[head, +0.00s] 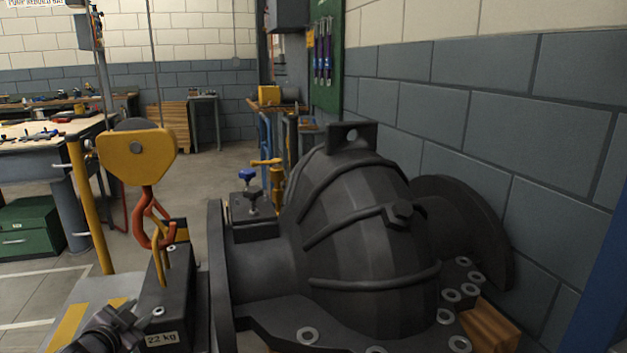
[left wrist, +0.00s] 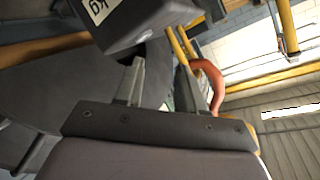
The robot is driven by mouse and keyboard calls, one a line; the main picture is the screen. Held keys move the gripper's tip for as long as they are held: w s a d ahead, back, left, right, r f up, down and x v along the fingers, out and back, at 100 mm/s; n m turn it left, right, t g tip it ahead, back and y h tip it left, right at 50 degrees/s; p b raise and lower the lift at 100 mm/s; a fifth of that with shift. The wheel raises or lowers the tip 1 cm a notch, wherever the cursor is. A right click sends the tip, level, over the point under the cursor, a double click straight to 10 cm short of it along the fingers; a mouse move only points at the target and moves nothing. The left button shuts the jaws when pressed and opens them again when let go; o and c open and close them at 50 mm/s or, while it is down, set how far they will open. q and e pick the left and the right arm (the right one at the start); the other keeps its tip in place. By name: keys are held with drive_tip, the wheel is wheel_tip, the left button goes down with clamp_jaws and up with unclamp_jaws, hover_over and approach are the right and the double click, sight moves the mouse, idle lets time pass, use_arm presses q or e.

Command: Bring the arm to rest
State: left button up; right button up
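My left gripper (head: 128,322) is at the bottom left of the head view, beside the dark block labelled 22 kg (head: 178,298). In the left wrist view its two fingers (left wrist: 158,85) stand apart with nothing visible held between them. The block (left wrist: 150,28) is just beyond the fingertips there; I cannot tell whether they touch. An orange hook (head: 150,215) under a yellow hoist block (head: 138,155) meets a yellow loop (head: 159,258) on top of the weight. My right gripper is not in view.
A large dark casing (head: 350,225) with a flange of bolt holes fills the middle and right, near the block wall (head: 520,130). A yellow post (head: 88,205) stands at left. A workbench (head: 50,150) and green cabinet (head: 30,225) are farther back. Open floor (head: 215,170) lies behind.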

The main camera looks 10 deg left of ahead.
use_arm(q)
drive_tip(key=s+d+f+g+h, duration=0.1)
drive_tip(key=s+d+f+h, duration=0.1)
drive_tip(key=s+d+f, duration=0.5)
drive_tip(key=s+d+f+g+h, duration=0.1)
drive_tip(key=s+d+f+h, duration=0.2)
drive_tip(key=d, duration=0.5)
drive_tip(key=s+d+f+n+g, duration=0.1)
drive_tip(key=s+d+f+n, duration=0.25)
drive_tip(key=s+d, duration=0.9)
wheel_tip(320, 180, up, 14)
drive_tip(key=p, duration=1.6)
drive_tip(key=shift+s+d+h+p, duration=0.25)
drive_tip(key=shift+s+h+p, duration=0.05)
drive_tip(key=shift+s+p, duration=0.1)
drive_tip(key=shift+m, duration=0.25)
